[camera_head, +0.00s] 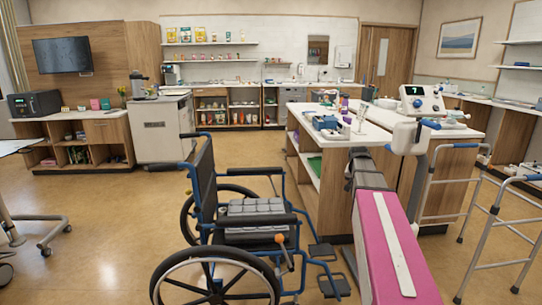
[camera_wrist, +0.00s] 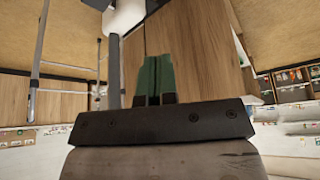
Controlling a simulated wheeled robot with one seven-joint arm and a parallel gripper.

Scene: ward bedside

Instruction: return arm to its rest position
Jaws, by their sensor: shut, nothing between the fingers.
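My gripper (camera_wrist: 154,65) shows in the wrist view with its green fingers together, shut and empty. It is in front of a wooden panel (camera_wrist: 205,45); I cannot tell the gap between them. In the head view my arm, with a pink link, reaches forward from the lower right towards the end of the wooden island counter (camera_head: 333,195). The fingers cannot be made out there.
Walking frames (camera_head: 480,225) stand close on the right. The island top bears a white device (camera_head: 422,100) and small items. Open floor (camera_head: 110,220) lies at left.

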